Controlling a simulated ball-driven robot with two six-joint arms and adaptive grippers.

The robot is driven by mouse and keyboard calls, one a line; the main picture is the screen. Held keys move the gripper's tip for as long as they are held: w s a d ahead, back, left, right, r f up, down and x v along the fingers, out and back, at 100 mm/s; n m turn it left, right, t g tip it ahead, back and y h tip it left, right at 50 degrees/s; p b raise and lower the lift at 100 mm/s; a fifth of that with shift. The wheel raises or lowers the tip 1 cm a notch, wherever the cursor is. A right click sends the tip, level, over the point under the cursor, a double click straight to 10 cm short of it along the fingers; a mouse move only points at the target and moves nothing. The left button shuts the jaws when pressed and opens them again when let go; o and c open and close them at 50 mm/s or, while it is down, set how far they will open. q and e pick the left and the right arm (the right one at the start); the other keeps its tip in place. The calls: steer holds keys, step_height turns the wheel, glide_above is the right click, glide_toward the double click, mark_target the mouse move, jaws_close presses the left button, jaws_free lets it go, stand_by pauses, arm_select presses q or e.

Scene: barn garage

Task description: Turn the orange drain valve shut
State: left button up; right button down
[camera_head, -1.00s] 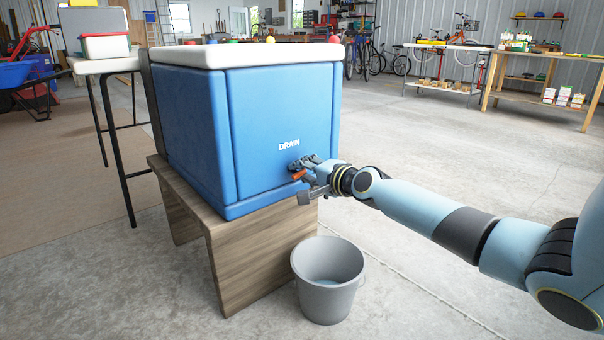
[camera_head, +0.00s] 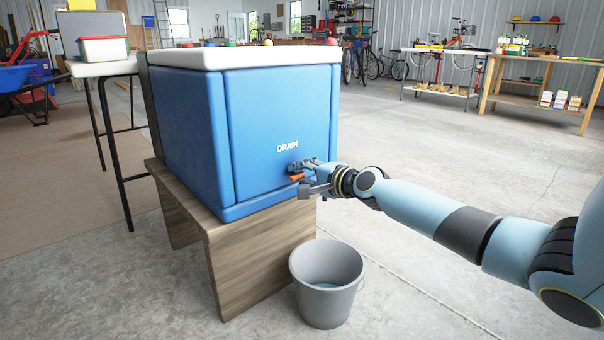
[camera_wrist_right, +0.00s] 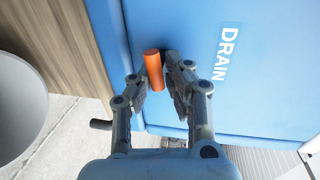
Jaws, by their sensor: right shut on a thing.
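The orange drain valve (camera_head: 297,177) sits low on the front of the blue cooler (camera_head: 285,115), below the white word DRAIN. In the right wrist view the valve's orange handle (camera_wrist_right: 153,72) lies between the two fingers of my right gripper (camera_wrist_right: 157,82). My right gripper (camera_head: 305,178) is shut on the handle, at the cooler's front face. The gripper hides part of the valve in the head view. My left gripper is not in view.
A grey bucket (camera_head: 326,285) stands on the floor below the valve. The cooler rests on a wooden stand (camera_head: 255,262). A white table (camera_head: 105,67) stands at the left. Shelves and bicycles are far behind. The floor at the right is open.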

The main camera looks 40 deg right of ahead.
mark_target(291, 136)
steer(key=shift+s+f, duration=0.2)
steer(key=shift+f, duration=0.4)
stand_by(0.3)
steer(key=c, duration=1.3)
jaws_free()
steer(key=shift+c, duration=0.2)
steer(key=shift+w+r, duration=0.1)
steer(key=shift+r, duration=0.1)
steer(key=shift+r, duration=0.1)
steer(key=shift+r, duration=0.55)
step_height(291, 136, up, 9)
steer(key=shift+a+f, duration=0.1)
steer(key=shift+f, duration=0.05)
